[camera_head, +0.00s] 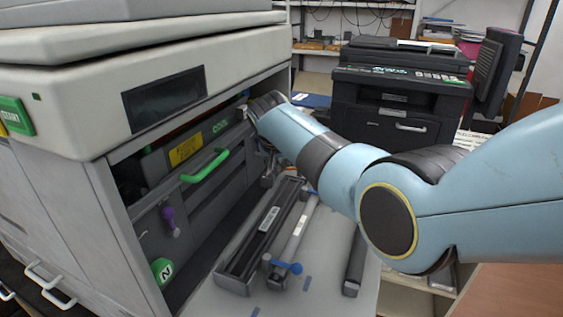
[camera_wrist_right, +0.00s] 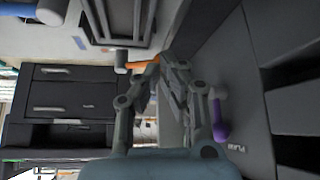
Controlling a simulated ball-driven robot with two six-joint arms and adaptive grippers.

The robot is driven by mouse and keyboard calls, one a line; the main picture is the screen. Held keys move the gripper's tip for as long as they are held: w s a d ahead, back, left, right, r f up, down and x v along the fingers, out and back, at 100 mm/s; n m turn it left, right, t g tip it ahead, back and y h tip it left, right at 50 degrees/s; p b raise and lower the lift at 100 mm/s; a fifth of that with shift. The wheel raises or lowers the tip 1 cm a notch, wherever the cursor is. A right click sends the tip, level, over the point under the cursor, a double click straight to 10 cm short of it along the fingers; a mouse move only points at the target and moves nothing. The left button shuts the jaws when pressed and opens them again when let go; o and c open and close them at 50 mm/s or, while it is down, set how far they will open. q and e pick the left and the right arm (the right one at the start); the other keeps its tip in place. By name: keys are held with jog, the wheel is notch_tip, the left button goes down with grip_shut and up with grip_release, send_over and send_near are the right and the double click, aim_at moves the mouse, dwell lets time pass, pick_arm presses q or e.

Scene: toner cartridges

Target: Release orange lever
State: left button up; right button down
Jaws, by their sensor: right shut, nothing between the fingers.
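The orange lever (camera_wrist_right: 146,63) shows in the right wrist view as a short orange piece by the fingertips of my right gripper (camera_wrist_right: 163,68). The gripper is shut with nothing held between its fingers. I cannot tell whether a finger touches the lever. In the head view my right gripper (camera_head: 257,121) reaches into the right end of the open printer bay, partly hidden behind my wrist. The orange lever cannot be made out there. My left gripper is not in view.
The large printer (camera_head: 100,200) has a green handle (camera_head: 206,166) and a purple lever (camera_head: 169,216), also seen in the wrist view (camera_wrist_right: 219,120). Cartridge parts (camera_head: 262,235), including a blue-ended one (camera_head: 291,267), lie on the grey surface below. A black printer (camera_head: 400,100) stands behind.

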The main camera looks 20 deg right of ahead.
jog(key=shift+s+d, duration=0.15)
jog(key=shift+d, duration=0.1)
jog(key=v, duration=1.2)
dwell(0.4)
